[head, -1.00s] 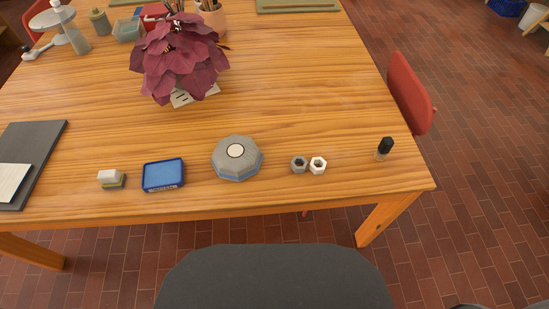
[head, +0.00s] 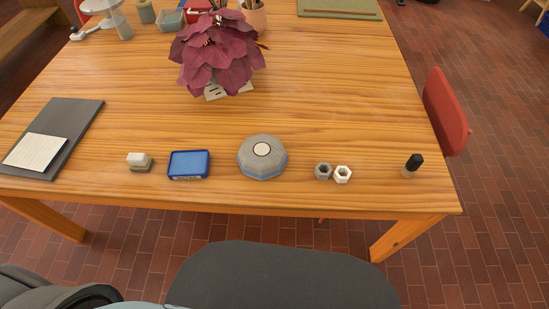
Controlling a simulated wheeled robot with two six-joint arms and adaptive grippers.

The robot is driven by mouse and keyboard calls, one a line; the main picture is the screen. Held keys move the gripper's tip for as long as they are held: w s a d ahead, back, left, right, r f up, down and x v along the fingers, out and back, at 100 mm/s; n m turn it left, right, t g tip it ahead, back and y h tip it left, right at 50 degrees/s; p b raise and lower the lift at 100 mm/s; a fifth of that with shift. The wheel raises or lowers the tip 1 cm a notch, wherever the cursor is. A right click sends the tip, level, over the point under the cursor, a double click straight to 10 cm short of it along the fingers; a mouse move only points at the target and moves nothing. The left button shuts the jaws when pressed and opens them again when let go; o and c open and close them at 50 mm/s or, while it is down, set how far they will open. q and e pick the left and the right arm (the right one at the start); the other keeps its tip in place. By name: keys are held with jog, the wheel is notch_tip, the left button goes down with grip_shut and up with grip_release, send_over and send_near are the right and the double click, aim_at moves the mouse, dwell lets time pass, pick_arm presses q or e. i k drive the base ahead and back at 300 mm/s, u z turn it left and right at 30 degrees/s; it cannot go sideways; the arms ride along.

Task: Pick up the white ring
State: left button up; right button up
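The white ring (head: 343,174) lies on the wooden table near its front edge, right of centre in the head view. It has a faceted outer edge and a dark hole. A grey ring (head: 323,171) of similar shape lies just left of it, touching or nearly touching. Neither of my grippers shows in the head view.
A grey faceted disc (head: 262,157), a blue tray (head: 189,164) and a small block stack (head: 139,161) lie to the left. A small black-capped bottle (head: 413,165) stands to the right. A dark chair (head: 282,275) stands before the table (head: 330,105). A purple plant (head: 218,52) stands behind.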

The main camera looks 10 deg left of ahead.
aim_at(341, 169)
jog(key=z, duration=0.85)
jog(key=i, duration=0.35)
jog(key=u, duration=0.9)
